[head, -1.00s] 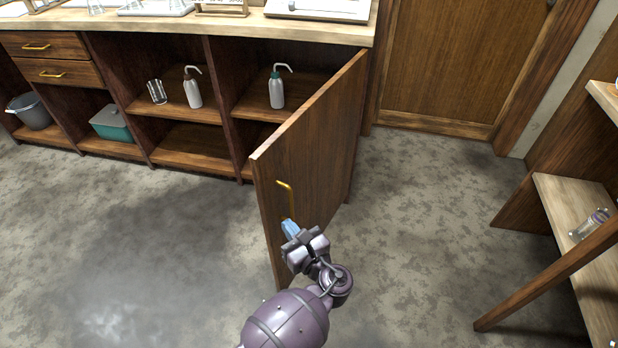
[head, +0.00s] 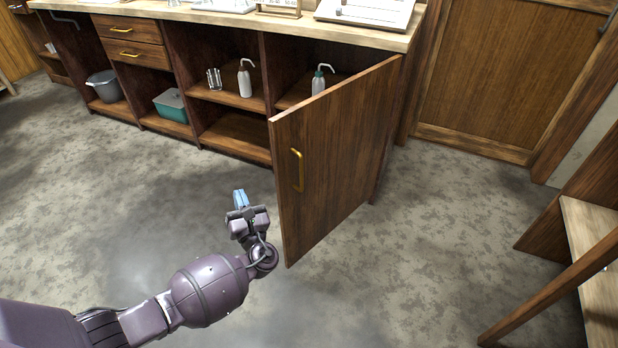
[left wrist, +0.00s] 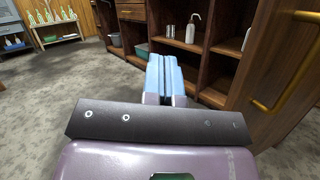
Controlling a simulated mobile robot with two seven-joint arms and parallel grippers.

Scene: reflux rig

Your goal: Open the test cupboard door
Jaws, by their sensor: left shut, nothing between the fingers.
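The test cupboard door (head: 335,160) is a brown wooden panel hinged at the right end of the bench. It stands swung well out from the front, with the shelves behind it partly in view. Its brass handle (head: 298,170) is on the face turned towards me and also shows at the right of the left wrist view (left wrist: 292,75). My left gripper (head: 240,198), with blue fingers, is shut and empty, left of the door's free edge and apart from the handle. Its fingers also show in the left wrist view (left wrist: 165,75). My right gripper is not in view.
A grey bucket (head: 103,86) and a teal box (head: 171,105) are lower left. A wooden shelf unit (head: 590,225) stands at the right. The floor (head: 130,220) between is clear.

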